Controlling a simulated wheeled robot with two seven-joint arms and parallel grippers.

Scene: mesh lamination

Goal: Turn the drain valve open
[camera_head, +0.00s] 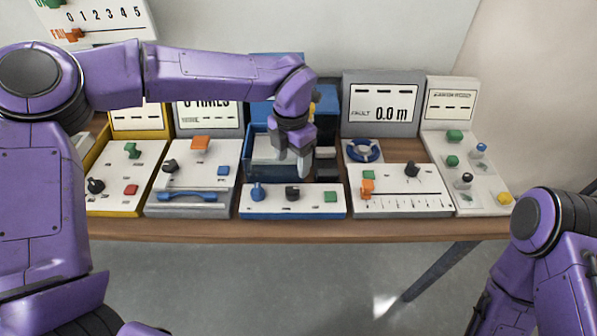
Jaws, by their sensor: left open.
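My left arm reaches in from the left, and its gripper (293,160) points down over the blue central station. The gripper is open, and I see nothing between its fingers. Below it is the white front panel (318,202) with a blue knob (257,193), a black knob (292,193) and a green button (330,196). A blue ring-shaped handwheel (362,150) sits to the right of the gripper, apart from it. I cannot read which control is labelled as the drain valve. My arm hides part of the station's back. My right gripper is out of view.
A yellow-edged panel (118,150) and a grey panel (170,208) with a blue bar handle (187,196) stand left. A slider panel (425,204) and a white button panel (437,145) stand right. The wooden table's front edge (400,230) runs below them.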

